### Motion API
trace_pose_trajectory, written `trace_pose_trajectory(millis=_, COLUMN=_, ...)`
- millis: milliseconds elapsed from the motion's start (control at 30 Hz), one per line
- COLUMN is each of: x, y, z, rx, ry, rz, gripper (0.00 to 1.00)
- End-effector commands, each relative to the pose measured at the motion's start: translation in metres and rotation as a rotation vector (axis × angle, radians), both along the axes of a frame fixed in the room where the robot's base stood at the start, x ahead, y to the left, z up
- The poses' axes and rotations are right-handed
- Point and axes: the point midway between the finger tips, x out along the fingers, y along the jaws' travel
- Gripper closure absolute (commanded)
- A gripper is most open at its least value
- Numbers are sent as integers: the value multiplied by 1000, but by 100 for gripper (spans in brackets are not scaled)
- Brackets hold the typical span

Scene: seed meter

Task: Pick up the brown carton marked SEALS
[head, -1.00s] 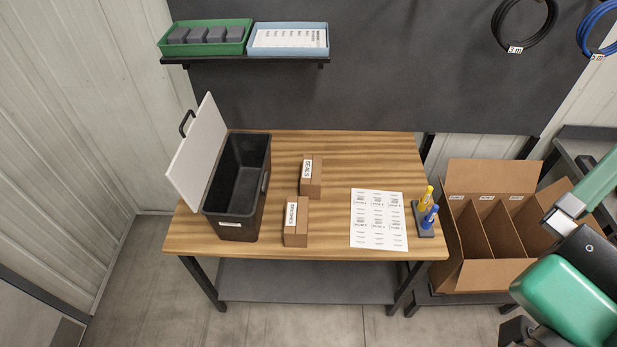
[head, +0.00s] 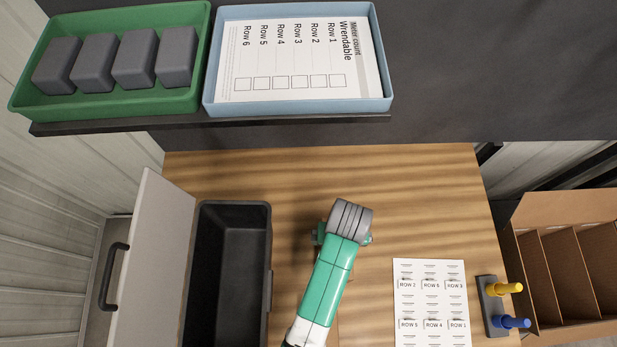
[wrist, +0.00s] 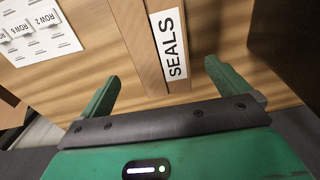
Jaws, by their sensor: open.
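The brown carton (wrist: 134,40) shows in the wrist view, with a white label reading SEALS (wrist: 170,45) along it. My gripper (wrist: 161,72) is open, its two green fingers apart. The near end of the carton lies between the fingers in the picture, with a gap to each finger. I cannot tell how far the fingertips are above the table. In the head view my arm covers the carton, and the fingers cannot be made out there.
On the wooden table (head: 430,200), a black bin (head: 270,300) with its pale lid (head: 157,265) open stands left. A printed sheet (head: 431,305) and a holder with yellow (head: 505,288) and blue (head: 513,322) items are right. A shelf with green (head: 110,105) and blue (head: 300,107) trays is behind.

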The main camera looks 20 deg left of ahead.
Motion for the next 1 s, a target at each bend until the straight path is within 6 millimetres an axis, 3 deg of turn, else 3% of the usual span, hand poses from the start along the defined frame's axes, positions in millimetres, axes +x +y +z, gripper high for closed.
trace_pose_trajectory(millis=100, x=-11, y=-1, z=-10, rx=-1, ry=40, rz=6, gripper=0)
trace_pose_trajectory(millis=233, x=-10, y=-1, z=-13, rx=-1, ry=40, rz=6, gripper=0)
trace_pose_trajectory(millis=533, x=-9, y=-2, z=-39, rx=-1, ry=36, rz=5, gripper=0)
trace_pose_trajectory(millis=800, x=-9, y=-4, z=-82, rx=-1, ry=35, rz=5, gripper=0)
trace_pose_trajectory(millis=1000, x=-9, y=-4, z=-87, rx=-1, ry=33, rz=5, gripper=0)
